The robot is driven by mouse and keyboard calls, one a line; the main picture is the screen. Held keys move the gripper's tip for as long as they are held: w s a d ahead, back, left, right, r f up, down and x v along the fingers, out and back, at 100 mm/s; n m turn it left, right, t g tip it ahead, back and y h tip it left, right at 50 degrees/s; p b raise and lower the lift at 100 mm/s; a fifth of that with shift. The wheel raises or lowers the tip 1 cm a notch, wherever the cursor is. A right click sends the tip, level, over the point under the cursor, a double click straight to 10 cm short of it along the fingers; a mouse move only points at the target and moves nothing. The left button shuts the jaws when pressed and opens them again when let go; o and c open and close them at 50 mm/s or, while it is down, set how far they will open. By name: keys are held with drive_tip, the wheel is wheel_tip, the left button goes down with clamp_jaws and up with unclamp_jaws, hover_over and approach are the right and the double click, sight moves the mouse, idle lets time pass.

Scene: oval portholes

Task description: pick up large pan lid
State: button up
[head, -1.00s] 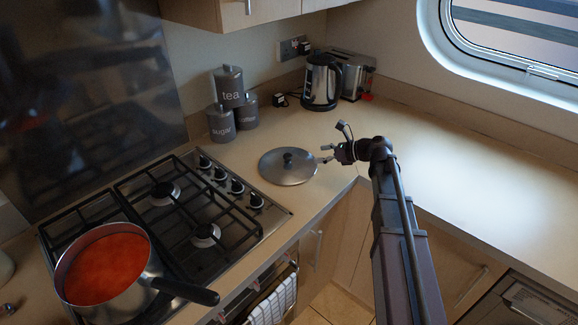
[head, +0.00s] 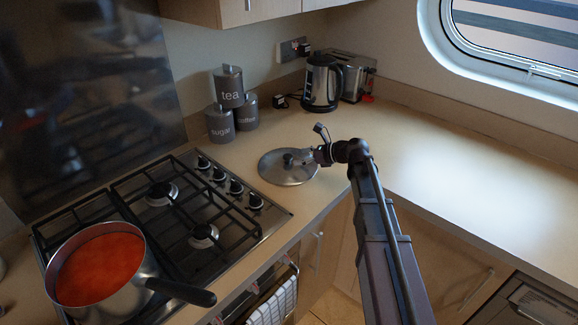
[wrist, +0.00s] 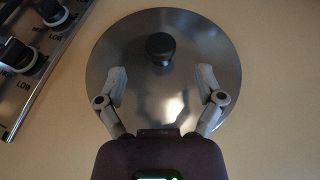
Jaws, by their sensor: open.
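The large pan lid (head: 285,172) is a round steel disc with a black knob (head: 288,158). It lies flat on the counter just right of the hob. In the wrist view the lid (wrist: 205,50) fills the middle, with its knob (wrist: 160,47) beyond my fingertips. My gripper (head: 306,157) is at the lid's right side, over its edge in the head view. In the wrist view my gripper (wrist: 168,85) is open and empty, its two fingers spread over the near part of the lid. The knob lies roughly in line with the gap between them, apart from both fingers.
The gas hob (head: 165,215) with knobs is left of the lid, bearing a pan of red sauce (head: 100,270). Tea, sugar and coffee canisters (head: 229,87), a kettle (head: 322,82) and a toaster (head: 352,75) stand behind. The counter (head: 440,150) to the right is clear.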

sight(288, 158)
drive_tip(key=shift+f+b+x, duration=0.2)
drive_tip(key=shift+b+x, duration=0.75)
drive_tip(key=shift+x, duration=1)
drive_tip(key=shift+w+a+f, duration=0.15)
drive_tip(key=shift+a+f, duration=0.05)
drive_tip(key=shift+a, duration=0.35)
clamp_jaws()
